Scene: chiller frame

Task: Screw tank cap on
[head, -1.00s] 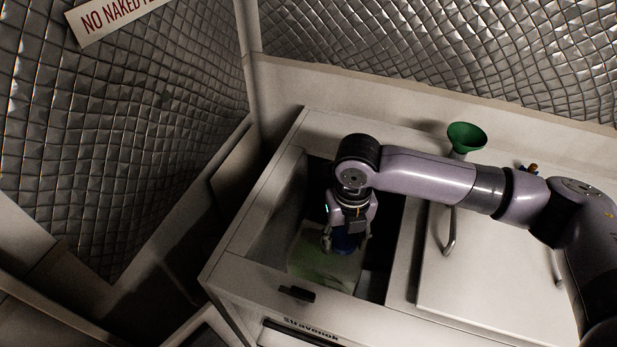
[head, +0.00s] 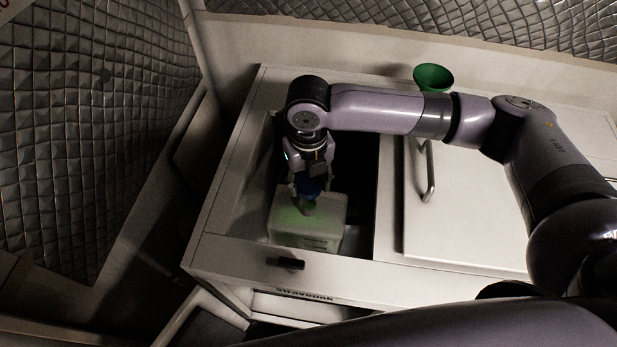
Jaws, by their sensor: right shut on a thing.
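The tank (head: 322,228) is a pale, translucent box with a green tint, inside the open bay of the white chiller cabinet. Its short round neck (head: 307,207) shows on top. My right gripper (head: 307,192) points down over the tank and is shut on the dark blue cap (head: 311,187). The cap is mostly hidden between the fingers. It is over or just above the neck; I cannot tell whether the two touch. My left gripper is not in view.
The bay walls, with a front rim (head: 235,250), stand close around the tank and gripper. A closed white lid (head: 465,215) with a metal handle (head: 430,172) lies to the right. A green funnel (head: 433,77) stands at the back. A dark latch (head: 286,263) is on the front rim.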

